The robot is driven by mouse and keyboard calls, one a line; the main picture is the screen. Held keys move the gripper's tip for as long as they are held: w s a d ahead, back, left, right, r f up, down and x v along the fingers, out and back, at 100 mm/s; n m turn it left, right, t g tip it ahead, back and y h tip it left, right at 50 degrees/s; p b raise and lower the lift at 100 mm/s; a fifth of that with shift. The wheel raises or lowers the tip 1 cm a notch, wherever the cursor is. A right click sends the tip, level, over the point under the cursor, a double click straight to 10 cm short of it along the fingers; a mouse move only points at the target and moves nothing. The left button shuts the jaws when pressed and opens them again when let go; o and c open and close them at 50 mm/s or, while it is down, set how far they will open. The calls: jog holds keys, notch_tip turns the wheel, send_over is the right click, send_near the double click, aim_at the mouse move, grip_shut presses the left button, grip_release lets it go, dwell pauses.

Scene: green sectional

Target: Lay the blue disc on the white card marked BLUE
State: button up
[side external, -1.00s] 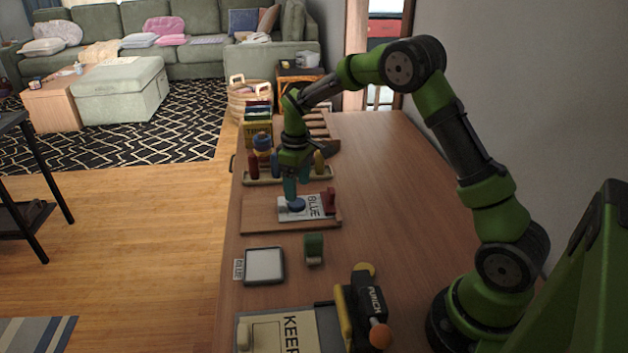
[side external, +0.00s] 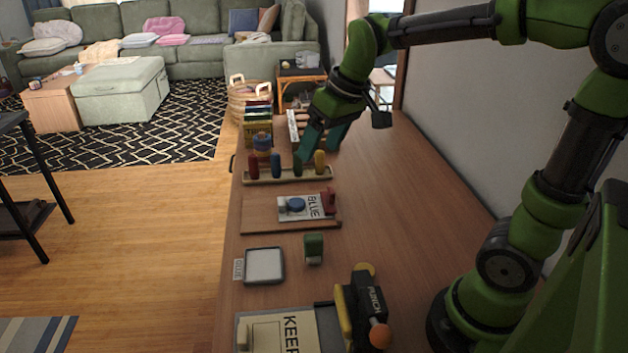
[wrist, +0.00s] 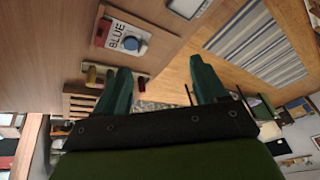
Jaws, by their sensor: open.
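The blue disc (side external: 297,204) lies on the white card marked BLUE (side external: 315,207), left of the printed word. The card sits on a brown board on the table. In the wrist view the disc (wrist: 133,45) also shows on the card (wrist: 113,38). My gripper (side external: 318,150) is open and empty, raised behind the board near the rack of coloured pegs, apart from the disc. Its two teal fingers (wrist: 160,80) are spread wide in the wrist view.
A rack of coloured pegs (side external: 288,178) stands behind the brown board (side external: 260,226). A red piece (side external: 330,203) stands at the card's right end. Nearer are a green block (side external: 314,249), a grey-white pad (side external: 264,266) and a black punch (side external: 362,305). The table's right side is clear.

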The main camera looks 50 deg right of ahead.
jog(key=s+a+m+t+y, duration=0.1)
jog(key=s+a+m+t, duration=0.2)
jog(key=s, duration=0.8)
jog(key=shift+s+a+f, duration=0.3)
jog(key=shift+a+f, duration=0.15)
